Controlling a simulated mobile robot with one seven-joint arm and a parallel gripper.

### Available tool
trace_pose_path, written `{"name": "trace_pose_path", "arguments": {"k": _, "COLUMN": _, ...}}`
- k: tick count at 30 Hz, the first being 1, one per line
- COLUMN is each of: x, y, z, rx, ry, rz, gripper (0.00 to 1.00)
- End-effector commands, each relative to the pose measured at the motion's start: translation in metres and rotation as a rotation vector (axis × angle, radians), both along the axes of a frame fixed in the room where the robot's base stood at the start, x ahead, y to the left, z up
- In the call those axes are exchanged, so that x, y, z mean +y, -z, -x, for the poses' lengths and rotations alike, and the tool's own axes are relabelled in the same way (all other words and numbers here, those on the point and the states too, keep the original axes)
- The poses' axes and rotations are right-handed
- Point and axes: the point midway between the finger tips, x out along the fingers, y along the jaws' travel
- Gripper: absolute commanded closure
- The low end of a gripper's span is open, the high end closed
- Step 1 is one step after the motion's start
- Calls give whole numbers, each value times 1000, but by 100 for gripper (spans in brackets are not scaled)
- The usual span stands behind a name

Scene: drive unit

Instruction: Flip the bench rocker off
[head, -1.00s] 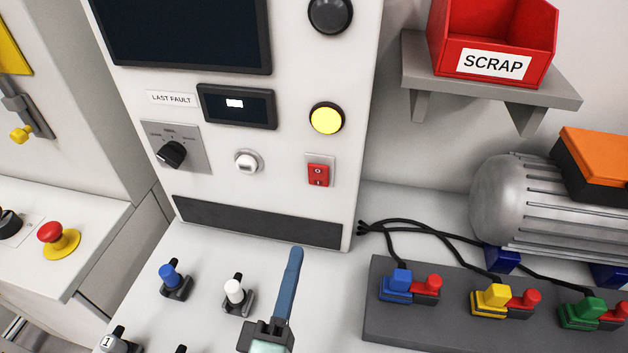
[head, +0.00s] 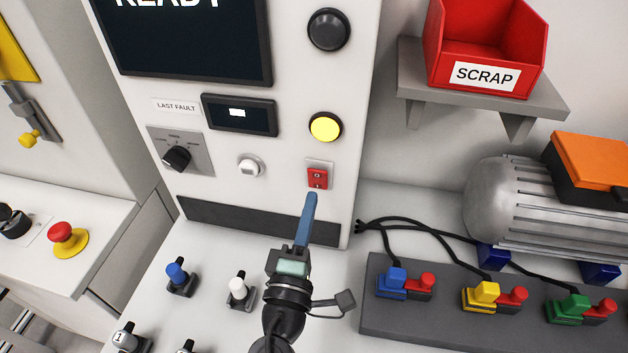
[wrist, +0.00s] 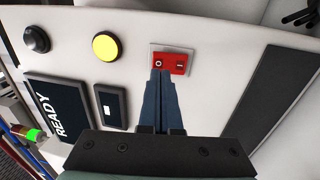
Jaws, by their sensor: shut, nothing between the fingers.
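The red rocker switch (head: 317,177), marked O above and I below, sits on a pale plate on the front of the white panel. It also shows in the wrist view (wrist: 178,63). My gripper (head: 312,196) is shut and empty, its blue fingers pointing up at the rocker from just below. In the wrist view the fingertips (wrist: 160,72) overlap the rocker's O end. I cannot tell whether they touch it. The lit yellow round button (head: 325,127) is above the rocker.
A selector knob (head: 177,158) and a white button (head: 250,166) are left of the rocker. Blue and white toggles (head: 239,290) stand on the bench. A grey block with coloured plugs (head: 380,325) and a motor (head: 510,200) are at right. A red SCRAP bin (head: 490,45) sits on a shelf.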

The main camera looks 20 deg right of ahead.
Motion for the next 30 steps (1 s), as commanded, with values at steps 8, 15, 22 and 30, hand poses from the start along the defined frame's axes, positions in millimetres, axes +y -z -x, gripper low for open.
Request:
{"name": "trace_pose_path", "arguments": {"k": 8, "x": -18, "y": -6, "z": -27, "rx": 0, "ry": 0, "rz": 1, "gripper": 100}}
{"name": "trace_pose_path", "arguments": {"k": 15, "x": -21, "y": -5, "z": -30, "rx": 0, "ry": 1, "rz": 1, "gripper": 100}}
{"name": "trace_pose_path", "arguments": {"k": 22, "x": -21, "y": -6, "z": -30, "rx": 2, "ry": 1, "rz": 0, "gripper": 100}}
{"name": "trace_pose_path", "arguments": {"k": 30, "x": -24, "y": -18, "z": -35, "rx": 62, "ry": 1, "rz": -40, "gripper": 100}}
